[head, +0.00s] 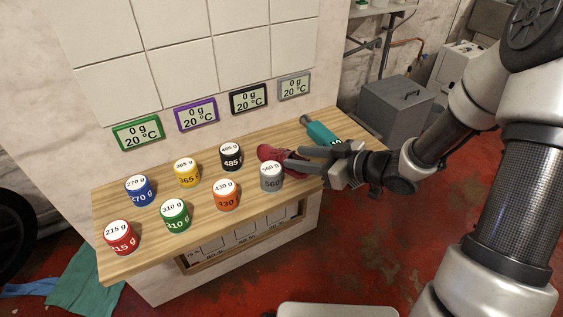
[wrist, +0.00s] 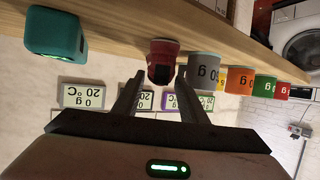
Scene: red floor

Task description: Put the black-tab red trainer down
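The red trainer (head: 270,153) lies on the wooden top at the back right, behind the grey 560 g can. In the wrist view, which is upside down, the trainer (wrist: 162,62) rests on the wood just beyond my fingertips. Part of the trainer is hidden by the fingers in the head view.
The grey can (head: 271,176) stands close beside the trainer, with several coloured weight cans to its left. A teal bottle-like object (head: 322,135) lies behind my gripper. Several displays (head: 248,97) on the back wall read 0 g. The wooden top's right end (head: 355,130) is clear.

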